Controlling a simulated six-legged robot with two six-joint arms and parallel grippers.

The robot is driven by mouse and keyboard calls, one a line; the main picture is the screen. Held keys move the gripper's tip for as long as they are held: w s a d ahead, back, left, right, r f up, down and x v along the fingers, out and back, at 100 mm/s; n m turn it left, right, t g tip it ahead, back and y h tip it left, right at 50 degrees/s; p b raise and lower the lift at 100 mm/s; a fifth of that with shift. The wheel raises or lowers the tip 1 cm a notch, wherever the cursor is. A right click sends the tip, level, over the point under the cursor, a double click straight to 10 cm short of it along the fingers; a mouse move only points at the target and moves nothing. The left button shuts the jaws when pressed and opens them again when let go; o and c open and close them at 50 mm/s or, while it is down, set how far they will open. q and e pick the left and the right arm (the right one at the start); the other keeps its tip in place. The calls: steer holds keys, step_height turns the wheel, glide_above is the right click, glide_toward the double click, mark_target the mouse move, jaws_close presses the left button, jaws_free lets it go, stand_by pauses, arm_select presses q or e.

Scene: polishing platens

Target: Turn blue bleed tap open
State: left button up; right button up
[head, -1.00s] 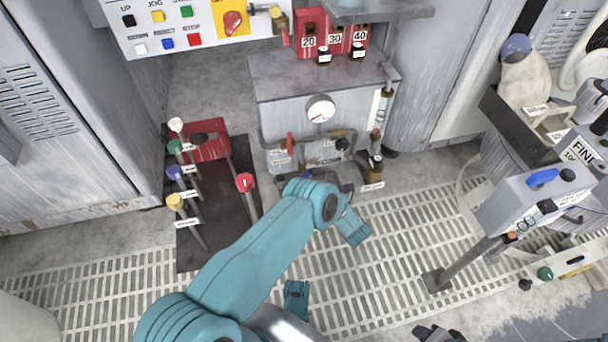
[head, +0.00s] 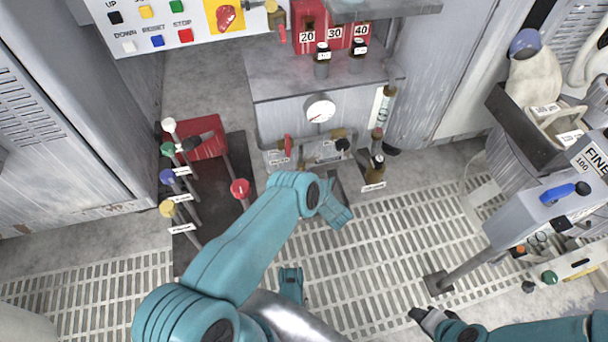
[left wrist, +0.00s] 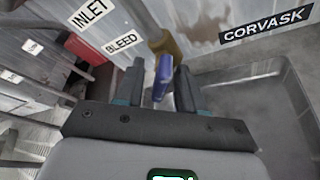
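The blue tap handle (left wrist: 163,72) shows in the left wrist view below a brass fitting (left wrist: 166,42), beside the BLEED label (left wrist: 122,42). My left gripper (left wrist: 159,70) is open, with one dark finger on each side of the blue handle. I cannot tell whether either finger touches it. In the head view my left arm hides the left gripper and the blue tap. My right gripper (head: 426,318) is low in the head view over the grating, away from the tap; its finger gap is unclear.
An INLET label (left wrist: 90,17) is beside the BLEED label. In the head view, a red-handled tap (head: 287,146) is below a pressure gauge (head: 320,109). A lever stand with a red block (head: 206,146) is to the left. Grating (head: 390,245) covers the floor.

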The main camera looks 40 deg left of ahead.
arm_select(q)
jaws_close()
steer(key=shift+f, duration=0.1)
steer(key=shift+n+t+h, duration=0.5)
steer(key=shift+n+h, duration=0.2)
steer(key=shift+n, duration=0.6)
steer(key=shift+n+t+h, duration=0.7)
steer(key=shift+n, duration=0.7)
